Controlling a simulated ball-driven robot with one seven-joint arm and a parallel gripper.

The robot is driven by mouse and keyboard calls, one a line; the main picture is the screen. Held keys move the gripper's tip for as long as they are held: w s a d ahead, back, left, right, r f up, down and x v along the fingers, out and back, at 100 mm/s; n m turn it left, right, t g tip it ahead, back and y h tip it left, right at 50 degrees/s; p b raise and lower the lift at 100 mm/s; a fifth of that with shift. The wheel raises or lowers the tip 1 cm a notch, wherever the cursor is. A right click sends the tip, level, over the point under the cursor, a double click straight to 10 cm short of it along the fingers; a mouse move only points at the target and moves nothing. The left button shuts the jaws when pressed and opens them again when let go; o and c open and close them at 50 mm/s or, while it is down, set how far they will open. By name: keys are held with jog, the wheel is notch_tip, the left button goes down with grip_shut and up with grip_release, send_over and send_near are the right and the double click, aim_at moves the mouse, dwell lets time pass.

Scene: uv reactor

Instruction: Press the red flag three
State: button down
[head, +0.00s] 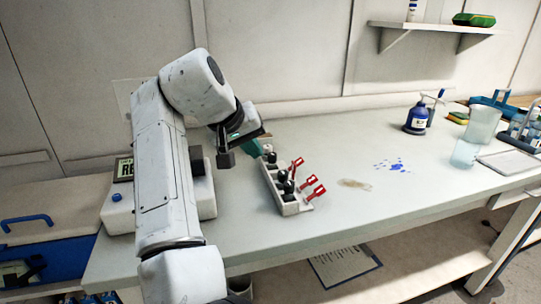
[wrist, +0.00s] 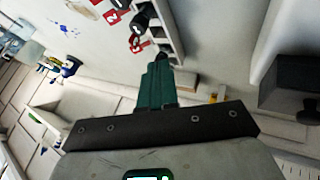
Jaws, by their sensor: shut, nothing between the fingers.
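A narrow white rack (head: 290,208) stands on the bench with dark-capped pieces in it. Three red flags stick out along its right side: a far one (head: 297,163), a middle one (head: 308,181) and a near one (head: 318,191). In the wrist view red flags with white markings (wrist: 112,17) show at the top beside the rack (wrist: 172,32); I cannot read surely which is three. My gripper (head: 255,148) is above the bench by the rack's far end, apart from the flags in the head view. Its teal fingers (wrist: 158,72) are shut and empty.
A white device with a display (head: 124,168) stands left of the rack, partly behind my arm. Right of the rack are a brown stain (head: 354,184), blue spots (head: 392,165), a blue-labelled pump bottle (head: 417,118) and clear beakers (head: 465,153). The bench front right of the rack is clear.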

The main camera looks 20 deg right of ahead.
aim_at(293, 172)
jog(key=x, duration=0.9)
jog(key=shift+d+f, duration=0.15)
jog(key=shift+f, duration=0.1)
jog(key=d, duration=0.3)
jog(key=shift+r, duration=0.1)
jog(key=shift+d, duration=0.5)
jog(key=shift+r, duration=0.15)
jog(key=shift+d+r+y+p, duration=0.1)
jog(key=shift+d+y+p, duration=0.05)
jog(key=shift+y+p, duration=0.2)
jog(key=shift+d+p, duration=0.1)
jog(key=shift+p, duration=0.4)
